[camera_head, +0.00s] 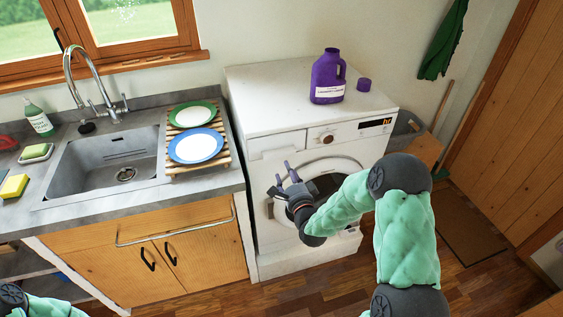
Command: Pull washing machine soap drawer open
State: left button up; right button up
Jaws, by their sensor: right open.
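The white washing machine (290,95) stands right of the sink counter. Its soap drawer (276,144) is at the upper left of the front panel and looks closed, flush with the panel. My right gripper (283,176) is open and empty in front of the machine, below the drawer and near the left edge of the round door (343,162). My right arm hides much of the door. I cannot tell whether the fingers touch the machine. Only a part of my left arm shows at the bottom left corner; its gripper is out of view.
A purple detergent bottle (327,78) and its purple cap (364,85) stand on top of the machine. A wooden rack with a green-rimmed plate (193,114) and a blue-rimmed plate (196,146) lies beside the sink (85,170). Wooden floor (330,290) lies in front.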

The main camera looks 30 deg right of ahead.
jog(key=b+x, duration=0.1)
jog(key=x, duration=0.6)
grip_shut()
jog(key=shift+f, duration=0.1)
